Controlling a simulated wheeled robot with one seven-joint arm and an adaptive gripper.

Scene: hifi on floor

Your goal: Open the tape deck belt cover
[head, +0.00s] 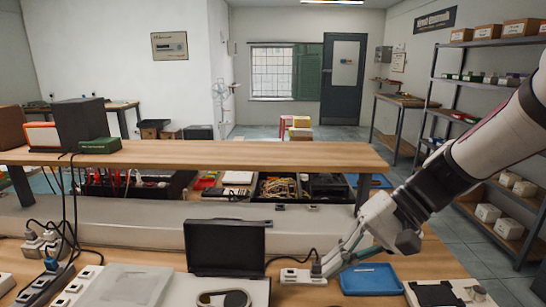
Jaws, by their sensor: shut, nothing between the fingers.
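A pale device (260,290) lies on the workbench at the bottom centre, cut off by the picture's lower edge. A black panel (225,247) stands upright at its back, like a raised lid. A dark oval part (223,299) shows on the device at the lower edge. I cannot tell for sure whether this is the tape deck, or whether the panel is its belt cover. My gripper (330,270) is shut and empty, reaching down from the right. Its tips are right of the panel and appear close to a white power strip.
The white power strip (300,276) has a black plug in it. A blue tray (371,279) lies right of it, and a beige and black unit (445,292) sits at the lower right. A raised wooden shelf (230,154) spans the back of the bench. Cables hang at left.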

